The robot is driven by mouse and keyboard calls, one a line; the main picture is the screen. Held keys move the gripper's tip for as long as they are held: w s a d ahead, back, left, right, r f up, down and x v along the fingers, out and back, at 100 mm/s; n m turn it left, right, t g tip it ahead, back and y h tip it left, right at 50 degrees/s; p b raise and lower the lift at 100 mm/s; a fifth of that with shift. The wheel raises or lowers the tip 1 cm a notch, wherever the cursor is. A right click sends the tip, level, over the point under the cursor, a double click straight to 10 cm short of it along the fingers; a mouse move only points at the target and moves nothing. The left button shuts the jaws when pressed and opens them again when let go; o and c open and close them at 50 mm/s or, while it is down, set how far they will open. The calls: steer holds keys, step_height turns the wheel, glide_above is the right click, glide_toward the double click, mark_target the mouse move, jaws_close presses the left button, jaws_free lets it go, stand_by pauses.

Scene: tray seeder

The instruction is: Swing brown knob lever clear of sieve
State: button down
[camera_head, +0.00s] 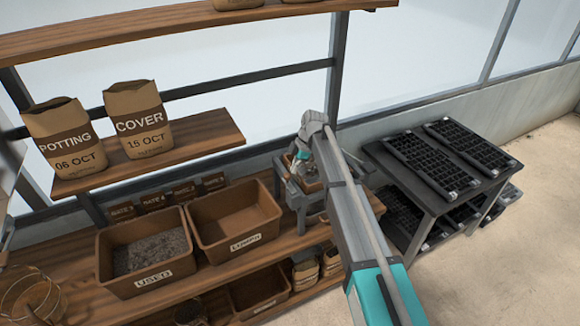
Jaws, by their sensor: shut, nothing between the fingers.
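My gripper (301,158) is at the far end of my arm, pointing down at a small grey-blue stand (310,207) on the wooden bench. It is shut and looks empty. A brown part (313,187) shows within the stand, just below the gripper. My arm covers the right side of the stand. I cannot make out the brown knob lever or the sieve there; they are hidden or too small to tell. I cannot tell whether the gripper touches anything.
Two brown bins, USED (152,282) and LUMPS (246,240), stand left of the stand. POTTING (66,160) and COVER (140,141) bags sit on a shelf above. A dark table (440,195) with black seed trays stands right. A round brown item (32,298) sits lower left.

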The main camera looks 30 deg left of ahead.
steer(key=shift+w+d, duration=0.25)
steer(key=shift+w, duration=0.3)
steer(key=w+d+r+p, duration=0.2)
steer(key=w+r+p, duration=0.3)
steer(key=r+p, duration=0.4)
steer(key=shift+w+d+r+p, duration=0.2)
steer(key=shift+d+r+p, duration=0.1)
steer(key=shift+d+p, duration=0.05)
stand_by(0.4)
steer(key=s+d+f+m+t+b, duration=0.1)
steer(key=d+f+m+b, duration=0.25)
steer(key=d, duration=0.55)
steer(key=s+d+f+m+b, duration=0.2)
steer(key=d+m, duration=0.2)
steer(key=d, duration=0.4)
steer(key=s+d+f+m+h+b, duration=0.1)
steer(key=s+d+f+m+b, duration=0.2)
steer(key=s+d+m, duration=0.3)
steer(key=s+d+f+m+t+h+b, duration=0.1)
steer(key=s+d+f+m+b, duration=0.2)
steer(key=d, duration=1.3)
steer(key=s+d+f+m+b, duration=0.4)
steer(key=s+d+m, duration=0.5)
steer(key=d, duration=0.3)
steer(key=shift+f+m+t+h, duration=0.4)
steer(key=shift+f+m, duration=0.2)
steer(key=shift+m, duration=0.05)
